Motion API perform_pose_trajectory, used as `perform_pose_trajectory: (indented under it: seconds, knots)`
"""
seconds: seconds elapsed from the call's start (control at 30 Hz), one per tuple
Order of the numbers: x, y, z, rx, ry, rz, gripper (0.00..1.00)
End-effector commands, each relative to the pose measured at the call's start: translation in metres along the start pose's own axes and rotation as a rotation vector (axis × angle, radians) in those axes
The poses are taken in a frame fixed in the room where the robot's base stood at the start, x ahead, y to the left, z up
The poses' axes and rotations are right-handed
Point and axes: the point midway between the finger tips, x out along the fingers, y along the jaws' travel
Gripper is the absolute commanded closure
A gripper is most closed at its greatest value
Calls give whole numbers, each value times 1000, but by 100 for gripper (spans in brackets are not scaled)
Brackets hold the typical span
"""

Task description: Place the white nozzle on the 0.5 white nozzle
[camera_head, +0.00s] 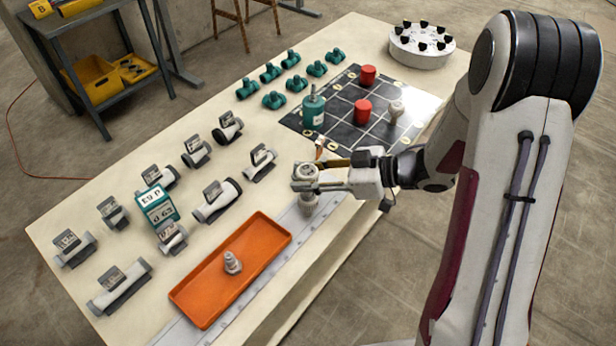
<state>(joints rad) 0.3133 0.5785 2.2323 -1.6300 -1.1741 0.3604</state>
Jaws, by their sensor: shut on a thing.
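My gripper (304,180) is shut on a whitish nozzle (309,203), held upright over the metal strip at the table's front edge. The fingers hide part of it, and I cannot tell whether its bottom touches the strip. Several white and grey pipe pieces with dark label plates, such as one long piece (218,203) and a smaller one (260,162), stand on the table's left half. Their labels are too small to read, so I cannot tell which is marked 0.5. A whitish knobbed piece (396,110) stands on the dark grid board.
An orange tray (193,315) holds a grey metal fitting (232,264). The dark grid board (340,95) bears a green bottle (313,110) and red cylinders (362,111). Green fittings (274,100), a green labelled box (157,207) and a round white holder (421,46) stand around. The strip (270,240) is bare beside the tray.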

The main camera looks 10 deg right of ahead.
Motion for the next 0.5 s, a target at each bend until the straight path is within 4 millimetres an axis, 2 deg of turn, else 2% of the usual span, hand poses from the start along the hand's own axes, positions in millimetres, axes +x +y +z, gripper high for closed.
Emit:
perform_pose_trajectory:
  seconds: [0.13, 0.5]
  knots:
    - [3, 0, 7, 1, 0, 1, 86]
    - [3, 0, 8, 0, 0, 1, 86]
